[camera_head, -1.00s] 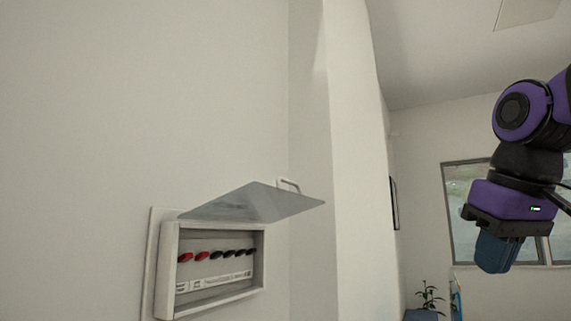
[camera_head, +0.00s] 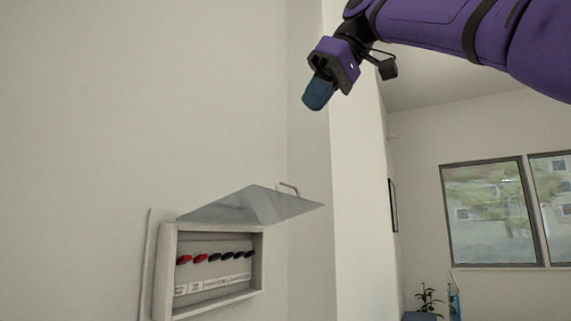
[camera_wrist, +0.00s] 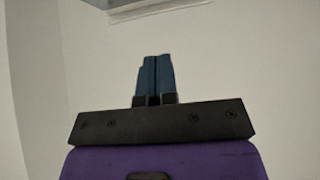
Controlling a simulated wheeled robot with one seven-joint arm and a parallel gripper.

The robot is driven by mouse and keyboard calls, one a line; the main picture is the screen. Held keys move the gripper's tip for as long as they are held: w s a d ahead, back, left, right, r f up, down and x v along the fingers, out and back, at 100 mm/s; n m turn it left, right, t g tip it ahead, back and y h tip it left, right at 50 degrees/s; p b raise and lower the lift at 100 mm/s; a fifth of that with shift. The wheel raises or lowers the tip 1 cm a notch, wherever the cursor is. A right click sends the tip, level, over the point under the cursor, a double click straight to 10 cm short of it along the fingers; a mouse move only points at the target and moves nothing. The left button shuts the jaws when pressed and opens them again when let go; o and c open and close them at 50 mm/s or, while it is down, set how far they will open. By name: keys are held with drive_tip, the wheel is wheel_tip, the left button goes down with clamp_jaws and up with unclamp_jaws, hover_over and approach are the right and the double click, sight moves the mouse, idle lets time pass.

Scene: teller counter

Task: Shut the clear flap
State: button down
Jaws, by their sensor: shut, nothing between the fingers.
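The clear flap (camera_head: 252,205) is raised, sticking out from the top of a white wall box (camera_head: 168,270), with a small handle (camera_head: 289,187) at its outer edge. The open box shows a row of red and black switches (camera_head: 215,257). My gripper (camera_head: 316,100) is above the flap and to its right, apart from it, pointing down and to the left. Its blue fingers are closed together with nothing between them, as the wrist view (camera_wrist: 154,78) also shows. In the wrist view a grey edge at the top is cut off, and I cannot tell what it belongs to.
A wall corner (camera_head: 330,150) stands just right of the box. A window (camera_head: 490,213) and a plant (camera_head: 428,298) are farther back at the right. The space between my gripper and the flap looks clear.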

drive_tip(key=a, duration=0.1)
hover_over(285, 198)
drive_tip(key=w, duration=0.2)
drive_tip(key=f, duration=0.8)
drive_tip(key=shift+s+a, duration=0.25)
drive_tip(key=shift+a, duration=0.05)
drive_tip(key=shift+s+d+f, duration=0.1)
drive_tip(key=shift+d+f, duration=0.05)
drive_tip(key=shift+f, duration=0.45)
drive_tip(key=shift+d+f, duration=0.1)
drive_tip(key=shift+f, duration=1.1)
drive_tip(key=shift+d+f, duration=0.1)
